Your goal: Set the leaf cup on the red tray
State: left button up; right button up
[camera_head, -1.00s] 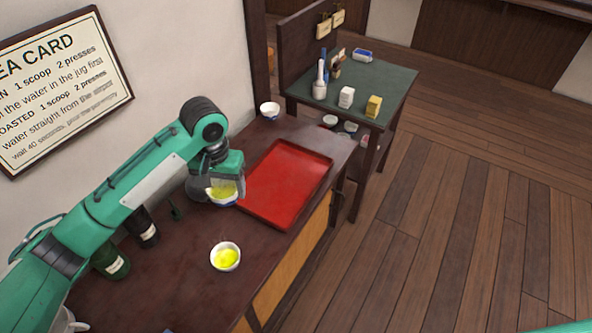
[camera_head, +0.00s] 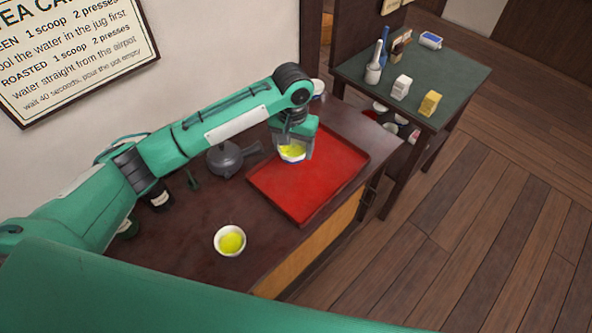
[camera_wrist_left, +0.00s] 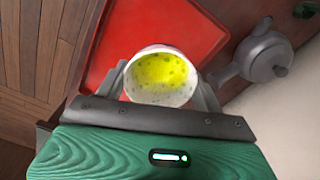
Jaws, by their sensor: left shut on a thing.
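My left gripper (camera_head: 294,149) is shut on a small white cup (camera_head: 291,155) of yellow-green liquid. In the left wrist view the cup (camera_wrist_left: 160,88) sits between the two fingers, and dark specks like bits of leaf show in its liquid. The red tray (camera_head: 325,178) lies on the dark counter, and the held cup is over its back left part. In the left wrist view the tray (camera_wrist_left: 118,35) is behind the cup. I cannot tell whether the cup's base touches it. My right gripper is not in view.
A second white cup of yellow liquid (camera_head: 230,240) stands on the counter (camera_head: 190,255) in front. A grey teapot (camera_head: 226,160) stands left of the tray. Another white cup (camera_head: 318,87) is behind the arm. The tray's right and front parts are clear.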

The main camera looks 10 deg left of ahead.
pick_arm(q)
notch_tip(320, 180, down, 8)
jog(key=shift+r, duration=0.1)
notch_tip(320, 180, down, 3)
jog(key=shift+f, duration=0.45)
jog(key=shift+f+p, duration=0.1)
jog(key=shift+p, duration=0.2)
jog(key=o, duration=1.1)
jog(key=shift+f, duration=0.1)
jog(key=shift+c, duration=0.2)
notch_tip(320, 180, up, 12)
jog(key=shift+f+b, duration=0.1)
jog(key=shift+b, duration=0.25)
jog(key=shift+r, duration=0.3)
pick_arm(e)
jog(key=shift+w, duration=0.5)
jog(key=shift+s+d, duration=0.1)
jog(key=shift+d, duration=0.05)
